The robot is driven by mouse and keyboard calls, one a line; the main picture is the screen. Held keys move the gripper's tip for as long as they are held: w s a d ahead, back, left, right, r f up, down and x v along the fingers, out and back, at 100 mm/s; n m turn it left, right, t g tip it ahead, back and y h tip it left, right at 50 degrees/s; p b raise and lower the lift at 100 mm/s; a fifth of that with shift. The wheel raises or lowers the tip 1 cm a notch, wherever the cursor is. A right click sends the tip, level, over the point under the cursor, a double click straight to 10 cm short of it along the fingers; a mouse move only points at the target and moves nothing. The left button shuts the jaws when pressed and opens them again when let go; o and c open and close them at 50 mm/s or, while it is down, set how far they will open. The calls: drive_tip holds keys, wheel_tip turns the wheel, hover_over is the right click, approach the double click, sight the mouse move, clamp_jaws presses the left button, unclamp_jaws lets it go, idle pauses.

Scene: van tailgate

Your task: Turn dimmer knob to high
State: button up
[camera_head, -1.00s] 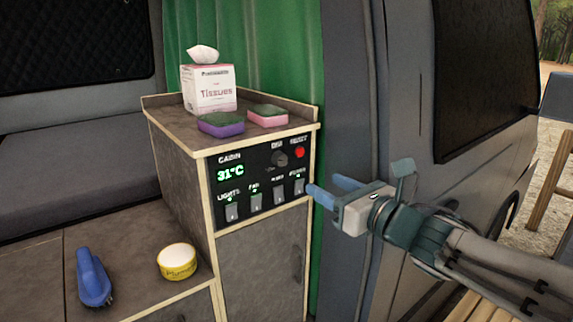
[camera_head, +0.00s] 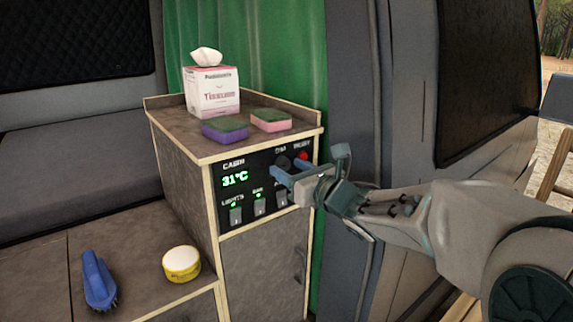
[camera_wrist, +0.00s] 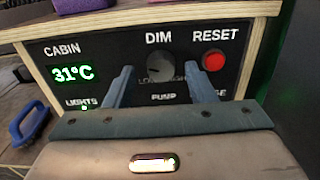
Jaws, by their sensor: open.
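The dimmer knob (camera_wrist: 160,66) is a dark round dial under the label DIM on the black control panel (camera_wrist: 107,65). In the head view the knob (camera_head: 282,162) shows just above my gripper's fingers. My gripper (camera_wrist: 159,88) is open and empty in front of the panel. In the wrist view its two blue fingers stand on either side of the knob's lower area, one to the left and one to the right. I cannot tell whether they touch the panel. The low and high marks below the knob are partly legible.
A red RESET button (camera_wrist: 214,60) is close right of the knob. Two sponges (camera_head: 270,120) and a tissue box (camera_head: 211,92) stand on the cabinet top. A brush (camera_head: 98,280) and a yellow tin (camera_head: 181,264) lie left.

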drive_tip(key=shift+w+a, duration=0.2)
drive_tip(key=shift+w, duration=0.1)
drive_tip(key=c, duration=1)
drive_tip(key=shift+o, duration=0.2)
drive_tip(key=shift+f, duration=0.1)
